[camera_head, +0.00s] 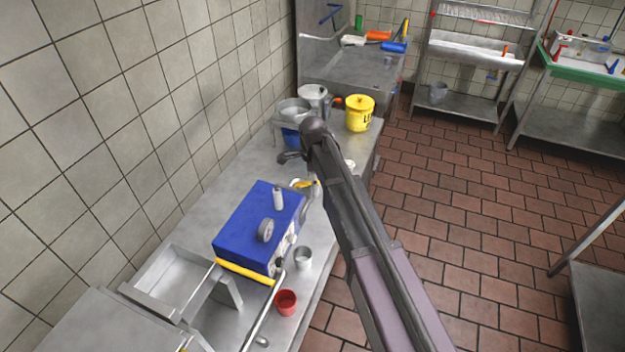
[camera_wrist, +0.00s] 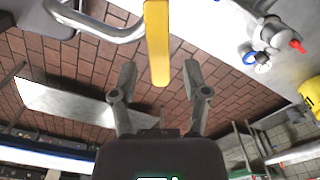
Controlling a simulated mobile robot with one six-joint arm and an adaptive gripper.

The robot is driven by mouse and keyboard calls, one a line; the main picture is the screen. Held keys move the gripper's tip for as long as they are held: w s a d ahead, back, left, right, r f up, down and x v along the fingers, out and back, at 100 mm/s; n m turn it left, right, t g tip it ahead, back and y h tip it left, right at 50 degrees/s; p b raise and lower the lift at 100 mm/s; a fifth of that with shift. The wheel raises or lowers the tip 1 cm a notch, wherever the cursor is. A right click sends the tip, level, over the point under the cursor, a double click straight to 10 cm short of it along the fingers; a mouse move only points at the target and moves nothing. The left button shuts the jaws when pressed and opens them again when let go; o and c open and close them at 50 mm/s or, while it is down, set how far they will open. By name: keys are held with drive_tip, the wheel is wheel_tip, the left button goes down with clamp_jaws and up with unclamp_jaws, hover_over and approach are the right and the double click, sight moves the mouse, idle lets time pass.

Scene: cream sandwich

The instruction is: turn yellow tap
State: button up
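The yellow tap handle (camera_head: 304,184) shows just past the right corner of the blue box in the head view, partly hidden by my arm. In the wrist view a yellow bar (camera_wrist: 157,40), seemingly the same handle, hangs down from the top edge. A curved silver pipe (camera_wrist: 100,28) is to its left. My gripper (camera_wrist: 160,72) is open, with one finger on each side of the bar's lower end and a gap on both sides. I cannot tell how deep the bar sits between the fingers. In the head view my gripper (camera_head: 291,157) is above the counter, near the handle.
A blue-topped box (camera_head: 258,222) with a yellow front bar (camera_head: 245,271) stands on the steel counter. A red cup (camera_head: 286,301) and metal cup (camera_head: 303,257) are beside it. A yellow bucket (camera_head: 360,112) and metal pots (camera_head: 314,95) stand farther back. Open tiled floor lies right.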

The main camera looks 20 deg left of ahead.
clamp_jaws()
drive_tip(key=shift+w+a+n, duration=0.4)
drive_tip(key=shift+a+n, duration=0.2)
drive_tip(key=shift+n, duration=1.35)
drive_tip(key=shift+w+a+n, duration=0.4)
drive_tip(key=shift+a+n, duration=0.25)
drive_tip(key=shift+n, duration=1.35)
drive_tip(key=shift+w+a+n, duration=0.4)
drive_tip(key=shift+a+n, duration=0.2)
drive_tip(key=shift+n, duration=1.35)
